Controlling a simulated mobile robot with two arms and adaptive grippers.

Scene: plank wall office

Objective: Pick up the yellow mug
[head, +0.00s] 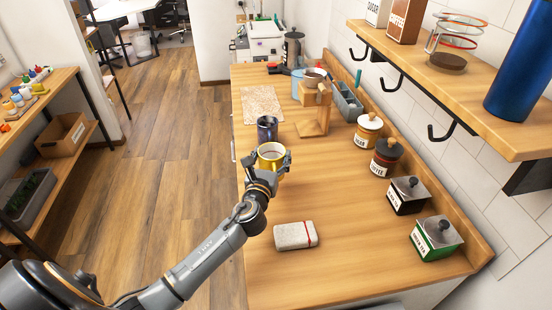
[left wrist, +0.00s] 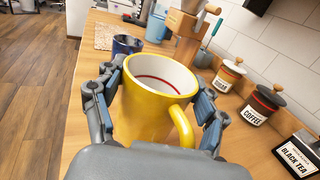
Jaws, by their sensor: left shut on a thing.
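The yellow mug (head: 271,154) is upright above or on the wooden counter in the head view, with a pale inside. My left gripper (head: 271,160) is shut on it, with one finger on each side. In the left wrist view the yellow mug (left wrist: 150,108) fills the middle between the fingers of my left gripper (left wrist: 158,105), and its handle points toward the camera and right. I cannot tell whether its base touches the counter. My right gripper is not in view.
A dark blue mug (head: 267,129) stands just behind the yellow mug. A wooden stand (head: 312,115) is behind to the right. Several canisters, including the coffee one (head: 385,157), line the wall. The counter (head: 350,255) is otherwise clear there.

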